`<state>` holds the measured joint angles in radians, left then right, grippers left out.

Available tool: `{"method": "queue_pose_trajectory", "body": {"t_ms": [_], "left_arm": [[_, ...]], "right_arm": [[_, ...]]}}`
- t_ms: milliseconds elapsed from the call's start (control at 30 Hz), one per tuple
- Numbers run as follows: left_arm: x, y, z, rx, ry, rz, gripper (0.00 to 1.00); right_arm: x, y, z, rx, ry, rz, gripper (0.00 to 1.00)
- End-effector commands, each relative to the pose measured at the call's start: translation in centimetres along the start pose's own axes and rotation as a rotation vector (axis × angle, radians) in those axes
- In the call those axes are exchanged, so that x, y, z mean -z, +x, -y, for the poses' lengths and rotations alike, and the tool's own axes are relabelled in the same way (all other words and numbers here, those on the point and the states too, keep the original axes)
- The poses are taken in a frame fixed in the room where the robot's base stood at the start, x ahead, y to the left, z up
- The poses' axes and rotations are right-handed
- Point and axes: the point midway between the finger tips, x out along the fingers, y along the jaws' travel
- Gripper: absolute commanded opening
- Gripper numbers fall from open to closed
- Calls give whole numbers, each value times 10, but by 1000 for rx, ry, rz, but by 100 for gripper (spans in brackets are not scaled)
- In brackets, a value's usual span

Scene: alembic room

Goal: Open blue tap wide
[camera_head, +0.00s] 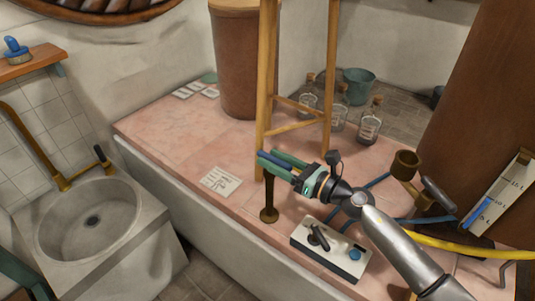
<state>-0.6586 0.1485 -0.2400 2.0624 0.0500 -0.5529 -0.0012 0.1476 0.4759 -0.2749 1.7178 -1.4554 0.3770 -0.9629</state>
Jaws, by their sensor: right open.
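My right gripper (278,160) reaches in from the lower right over the pink tiled counter, with its fingers pointing left. Its jaws are open. A brass post (269,196) with a round foot stands on the counter directly below the fingertips. Its top is hidden behind the gripper. Blue shows at the fingertips, but I cannot tell whether it is a tap handle or part of the fingers, nor whether they touch. My left gripper is not in view.
A white box (327,262) with a black lever and blue knob sits in front of the post. A wooden stand (266,95) rises close behind the gripper. Glass bottles (369,125) stand behind. A yellow hose (450,245) runs right. A sink (88,225) is at left.

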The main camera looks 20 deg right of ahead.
Motion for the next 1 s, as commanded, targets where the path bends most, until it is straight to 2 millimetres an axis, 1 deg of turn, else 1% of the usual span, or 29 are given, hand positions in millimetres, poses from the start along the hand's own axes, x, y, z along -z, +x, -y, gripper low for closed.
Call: {"method": "queue_pose_trajectory", "body": {"t_ms": [33,100,200,500,567,900,1000], "left_arm": [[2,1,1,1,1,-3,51],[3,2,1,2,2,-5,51],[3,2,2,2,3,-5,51],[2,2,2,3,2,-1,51],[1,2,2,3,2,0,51],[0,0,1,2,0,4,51],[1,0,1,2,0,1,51]], "right_arm": [[-1,7,0,1,2,2,53],[0,14,0,1,1,2,53],[0,19,0,0,1,0,53],[1,21,0,0,1,0,53],[1,21,0,0,1,0,48],[1,21,0,1,1,0,9],[1,21,0,1,1,0,0]]}}
